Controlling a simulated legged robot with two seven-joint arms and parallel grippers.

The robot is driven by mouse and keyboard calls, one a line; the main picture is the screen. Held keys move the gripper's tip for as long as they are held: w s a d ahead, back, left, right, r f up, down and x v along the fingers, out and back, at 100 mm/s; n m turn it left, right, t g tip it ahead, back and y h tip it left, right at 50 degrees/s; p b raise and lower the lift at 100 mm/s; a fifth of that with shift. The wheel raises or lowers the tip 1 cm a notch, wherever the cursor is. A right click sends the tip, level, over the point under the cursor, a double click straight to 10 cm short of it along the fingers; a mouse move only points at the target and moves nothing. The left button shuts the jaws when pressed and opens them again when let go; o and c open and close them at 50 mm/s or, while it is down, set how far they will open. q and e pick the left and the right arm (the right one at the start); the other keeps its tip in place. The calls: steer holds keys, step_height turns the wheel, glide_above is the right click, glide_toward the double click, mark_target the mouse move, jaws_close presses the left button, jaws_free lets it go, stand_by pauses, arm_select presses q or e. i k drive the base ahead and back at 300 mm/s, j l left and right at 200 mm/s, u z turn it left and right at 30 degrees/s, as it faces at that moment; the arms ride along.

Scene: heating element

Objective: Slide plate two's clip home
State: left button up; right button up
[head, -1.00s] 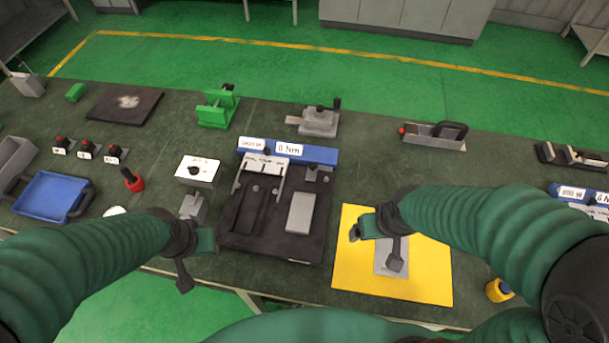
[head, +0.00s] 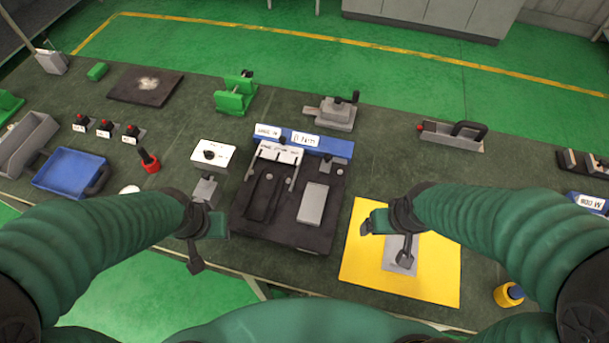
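A grey plate (head: 399,262) lies on a yellow mat (head: 440,278) at the right, partly hidden by my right gripper. Another light grey plate (head: 312,204) lies on a black fixture (head: 285,233) with a blue back strip, near the middle. I cannot tell which is plate two, and no clip can be made out clearly. My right gripper (head: 388,236) is over the mat, its fingers apart, with nothing visibly held. My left gripper (head: 206,244) is left of the black fixture near the table's front edge, its fingers apart and empty.
A small grey block (head: 205,190) and a white box with a black knob (head: 213,154) stand left of the fixture. A blue tray (head: 68,172) is farther left. A yellow container (head: 508,294) stands at the right front. The table between mat and back tools is clear.

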mark_target(326, 162)
steer(key=j+u, duration=0.25)
steer(key=u, duration=0.15)
steer(key=i+j+u, duration=0.1)
steer(key=u, duration=0.3)
steer(key=i+j, duration=0.05)
steer(key=j, duration=0.05)
